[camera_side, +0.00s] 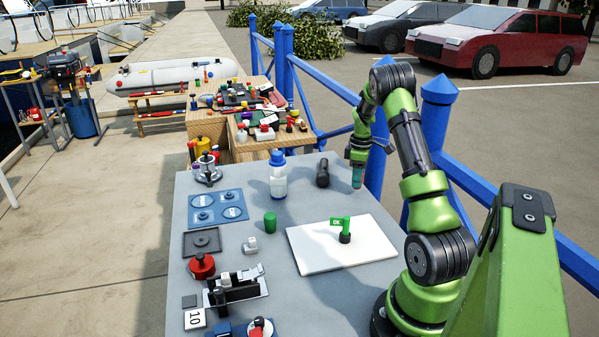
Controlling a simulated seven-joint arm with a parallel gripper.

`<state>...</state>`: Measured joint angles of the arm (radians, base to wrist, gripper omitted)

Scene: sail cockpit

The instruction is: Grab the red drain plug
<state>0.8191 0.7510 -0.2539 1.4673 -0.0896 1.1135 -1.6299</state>
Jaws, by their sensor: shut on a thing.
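A squat red piece (202,268) with a knob on top stands at the left of the grey table. It looks like the red drain plug, but it is too small to be sure. My gripper (357,178) hangs at the table's far right side, well apart from the red piece. It points down and is shut on a small teal-green piece (357,182). The fingertips are too small to make out clearly.
The grey table (310,300) bears a white board (370,247) with a green-flagged dark piece (344,232), a blue-capped bottle (278,174), a dark cylinder (322,173), a green cylinder (270,222) and a blue panel (217,208). A blue railing (330,85) runs behind my arm.

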